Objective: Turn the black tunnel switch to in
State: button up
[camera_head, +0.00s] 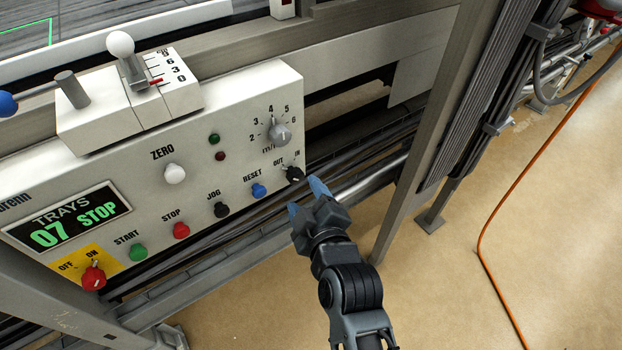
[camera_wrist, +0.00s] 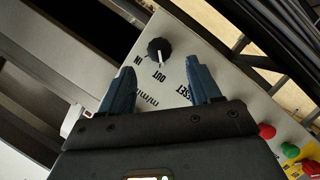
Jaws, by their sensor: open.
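The black tunnel switch (camera_head: 294,174) is a small round knob at the lower right corner of the white control panel, with OUT and IN printed above it. In the wrist view the knob (camera_wrist: 158,48) has a white pointer line directed toward the OUT label. My gripper (camera_head: 306,196) is just below and right of the knob in the head view, with its blue fingertips apart. In the wrist view my gripper (camera_wrist: 160,82) is open and empty, and the knob lies ahead of and between the two fingers, not visibly touched.
The grey speed dial (camera_head: 279,134) is just above the switch. A blue RESET button (camera_head: 259,190) and a black JOG button (camera_head: 221,209) are to its left. A grey upright post (camera_head: 425,140) stands right of my arm. Open floor lies beyond it.

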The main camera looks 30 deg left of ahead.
aim_at(297, 180)
jog(key=x, duration=0.6)
jog(key=shift+w+a, duration=0.25)
jog(key=shift+f, duration=0.1)
jog(key=c, duration=1)
